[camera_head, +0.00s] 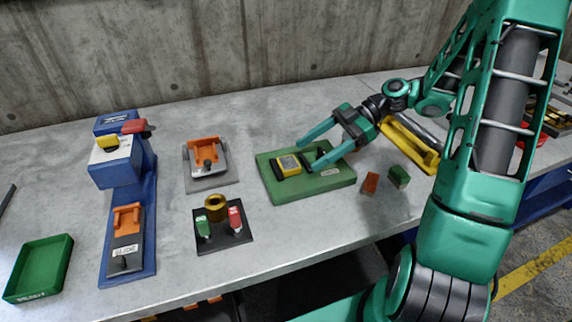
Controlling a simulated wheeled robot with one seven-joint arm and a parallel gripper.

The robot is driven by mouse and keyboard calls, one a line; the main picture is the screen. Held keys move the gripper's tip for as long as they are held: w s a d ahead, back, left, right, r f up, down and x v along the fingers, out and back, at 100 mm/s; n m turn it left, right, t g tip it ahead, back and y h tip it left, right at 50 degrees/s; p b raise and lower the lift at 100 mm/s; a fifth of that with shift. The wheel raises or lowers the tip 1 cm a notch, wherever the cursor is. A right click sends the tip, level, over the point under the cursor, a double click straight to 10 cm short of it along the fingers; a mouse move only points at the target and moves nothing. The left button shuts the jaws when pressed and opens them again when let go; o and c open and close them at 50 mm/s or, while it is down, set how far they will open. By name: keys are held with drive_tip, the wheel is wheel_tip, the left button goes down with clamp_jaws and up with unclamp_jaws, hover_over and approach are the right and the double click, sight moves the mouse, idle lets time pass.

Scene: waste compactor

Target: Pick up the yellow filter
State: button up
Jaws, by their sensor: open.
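The yellow filter (287,166) is a small yellow block with a pale top face. It sits on the left part of a green board (305,187) in the middle of the bench. My gripper (306,157) is open, with two teal fingers coming in from the right. One fingertip is behind the filter's right end and the other is to the right of it, close by. I cannot tell whether either finger touches it. Dark pieces on the board stand right of the filter, partly hidden by the near finger.
A blue press (116,165) with orange and yellow parts stands at left, beside a green tray (40,268). An orange part on a grey plate (208,160) and a black switch panel (222,228) lie left of the board. Small red (370,182) and green blocks (399,177) lie right.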

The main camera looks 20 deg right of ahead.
sight(289, 162)
drive_tip(key=shift+w+r+x, duration=0.1)
drive_tip(key=shift+x, duration=0.85)
drive_tip(key=shift+w+r+x, duration=0.15)
drive_tip(key=shift+x, duration=0.8)
drive_tip(key=shift+w+r+x, duration=0.1)
drive_tip(key=shift+x, duration=0.85)
drive_tip(key=shift+a, duration=0.2)
drive_tip(key=c, duration=1.2)
drive_tip(key=shift+r, duration=0.15)
